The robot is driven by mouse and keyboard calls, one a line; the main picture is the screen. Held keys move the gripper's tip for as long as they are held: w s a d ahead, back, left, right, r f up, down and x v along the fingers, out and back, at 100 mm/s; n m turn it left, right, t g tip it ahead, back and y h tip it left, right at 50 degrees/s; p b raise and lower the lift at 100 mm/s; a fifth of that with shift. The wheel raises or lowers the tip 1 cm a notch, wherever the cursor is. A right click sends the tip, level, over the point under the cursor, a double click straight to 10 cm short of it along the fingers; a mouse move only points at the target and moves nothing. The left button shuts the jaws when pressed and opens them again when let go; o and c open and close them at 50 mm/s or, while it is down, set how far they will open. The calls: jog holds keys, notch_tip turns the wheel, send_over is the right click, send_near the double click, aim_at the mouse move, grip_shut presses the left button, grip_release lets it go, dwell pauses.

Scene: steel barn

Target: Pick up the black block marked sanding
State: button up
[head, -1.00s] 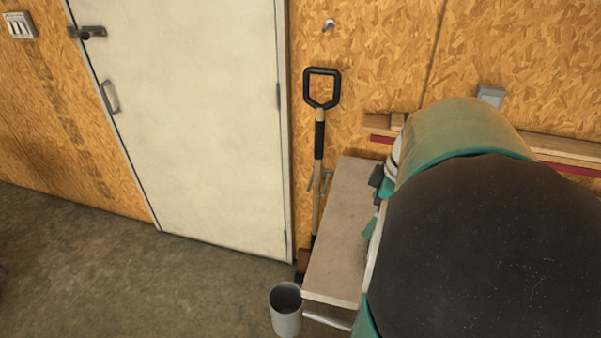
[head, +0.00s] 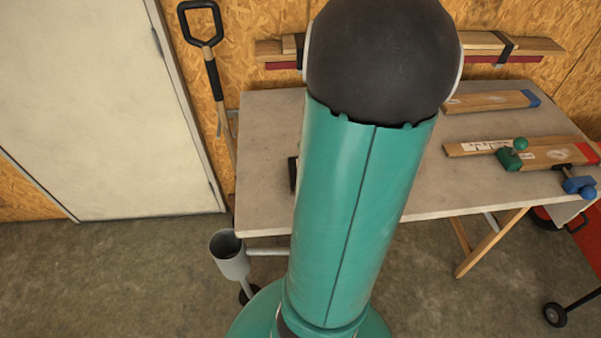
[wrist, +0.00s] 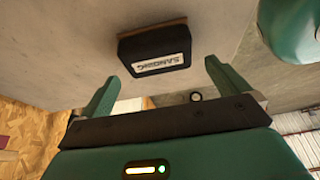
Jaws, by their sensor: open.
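The black block marked sanding (wrist: 153,49) shows in the wrist view with a white label that reads upside down. It lies on the grey tabletop (wrist: 70,55) and has a thin brown layer along its far edge. My gripper (wrist: 163,88) is open, with its two green fingers apart and nothing between them. The block is ahead of the fingertips, roughly between their lines, and looks apart from them. In the head view my arm hides my gripper. A small dark thing at the arm's left edge there is too covered to name.
The table (head: 262,125) stands against the wood-panel wall. Wooden boards, one with a green-knobbed clamp (head: 511,156), lie on its right part. A grey cup-like holder (head: 230,256) is at its front left corner. A shovel (head: 208,70) leans by the white door (head: 105,110). The floor at left is clear.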

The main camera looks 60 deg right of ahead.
jog(key=x, duration=0.5)
jog(key=shift+d+f, duration=0.1)
jog(key=shift+d, duration=0.1)
jog(key=c, duration=1)
jog(key=shift+r, duration=0.5)
notch_tip(320, 180, up, 3)
jog(key=shift+f, duration=0.25)
jog(key=s+r, duration=0.3)
jog(key=s+a+r, duration=0.1)
jog(key=r, duration=0.1)
jog(key=shift+s+r, duration=0.15)
jog(key=shift+s, duration=0.15)
jog(key=s+a+r, duration=0.1)
jog(key=s+r, duration=0.3)
jog(key=s, duration=0.5)
jog(key=shift+a+r, duration=0.15)
jog(key=shift+a, duration=0.25)
